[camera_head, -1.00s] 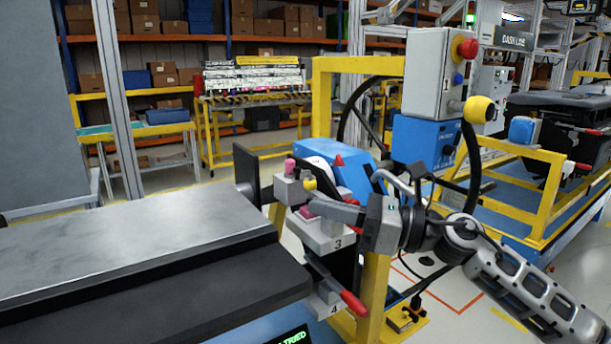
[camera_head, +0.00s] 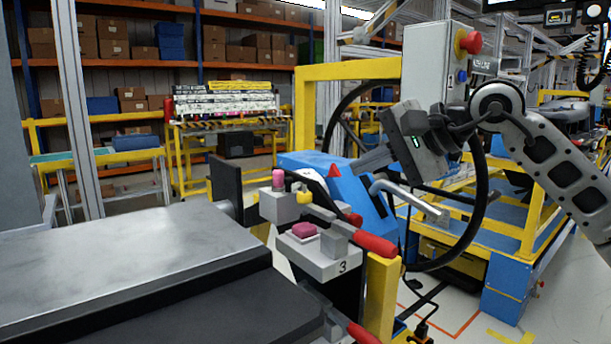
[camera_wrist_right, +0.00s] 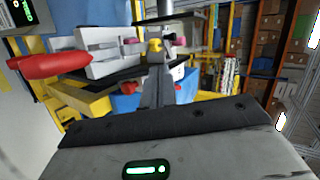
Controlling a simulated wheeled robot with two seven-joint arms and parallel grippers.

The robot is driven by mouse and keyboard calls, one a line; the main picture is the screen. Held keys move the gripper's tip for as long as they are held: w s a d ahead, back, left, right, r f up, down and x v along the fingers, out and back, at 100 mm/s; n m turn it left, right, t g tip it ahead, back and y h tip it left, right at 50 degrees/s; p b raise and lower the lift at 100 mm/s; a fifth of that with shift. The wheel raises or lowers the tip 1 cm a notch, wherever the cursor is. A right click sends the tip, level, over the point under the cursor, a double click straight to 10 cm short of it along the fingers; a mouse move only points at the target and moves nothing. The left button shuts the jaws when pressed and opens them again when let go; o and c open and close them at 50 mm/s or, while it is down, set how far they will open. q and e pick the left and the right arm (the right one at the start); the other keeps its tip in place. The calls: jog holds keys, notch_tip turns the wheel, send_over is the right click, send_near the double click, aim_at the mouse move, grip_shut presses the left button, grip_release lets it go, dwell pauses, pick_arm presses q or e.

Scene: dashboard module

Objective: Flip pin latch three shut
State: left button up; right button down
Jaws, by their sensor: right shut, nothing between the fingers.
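Pin latch three is the grey block marked 3 (camera_head: 322,262) at the right end of the dashboard module (camera_head: 140,250), with a pink pad (camera_head: 304,230) on top. Its red handle (camera_head: 373,243) points right, lying roughly level. My right gripper (camera_head: 362,166) is shut and empty, above and behind the latch, clear of the handle. In the right wrist view its closed fingers (camera_wrist_right: 155,84) point toward a yellow knob, and a large red handle (camera_wrist_right: 48,66) is at the left. My left gripper is out of view.
Another latch with a pink knob (camera_head: 278,179) and a yellow knob (camera_head: 303,197) sits just behind. A lower red handle (camera_head: 362,334) shows at the bottom edge. A yellow post (camera_head: 382,295) and a blue machine (camera_head: 370,200) stand close to the right.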

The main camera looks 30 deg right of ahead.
jog(key=p, duration=0.7)
send_near(291, 184)
jog(key=x, duration=0.5)
jog(key=shift+f, duration=0.2)
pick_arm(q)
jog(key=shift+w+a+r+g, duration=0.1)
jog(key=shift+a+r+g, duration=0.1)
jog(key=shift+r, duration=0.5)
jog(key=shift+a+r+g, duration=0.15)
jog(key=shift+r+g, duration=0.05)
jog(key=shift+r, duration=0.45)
pick_arm(e)
jog(key=shift+w+a+f, duration=0.15)
jog(key=shift+w+f, duration=0.05)
jog(key=shift+w, duration=0.35)
